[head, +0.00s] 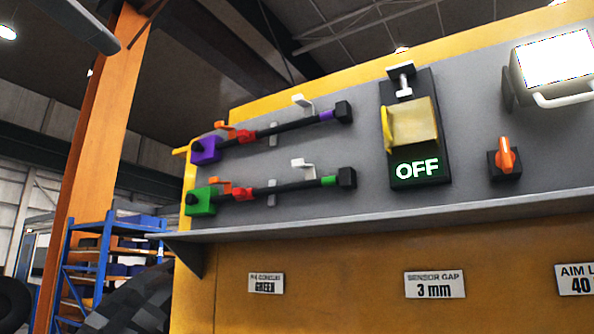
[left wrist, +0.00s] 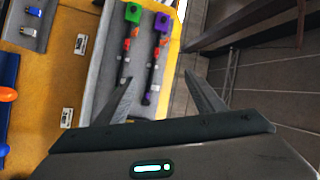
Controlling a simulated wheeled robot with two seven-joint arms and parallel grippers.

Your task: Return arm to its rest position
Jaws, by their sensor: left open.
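My left gripper (left wrist: 159,75) shows in the left wrist view with its two fingers spread apart and nothing between them. Beyond the fingers is the grey panel with the rod that has a green block (left wrist: 124,14) and the rod that has a purple block (left wrist: 164,22); the fingers appear apart from both. In the head view the purple block (head: 206,151) and green block (head: 201,201) sit at the left ends of two black rods. I cannot make out either gripper in the head view. My right gripper shows in neither view.
A grey shelf (head: 380,215) juts out below the panel. To the right are a switch with a yellow cover (head: 415,123), an OFF display (head: 418,168), an orange knob (head: 505,155) and a bright screen (head: 556,62). An orange post (head: 108,110) and blue rack (head: 68,262) stand at left.

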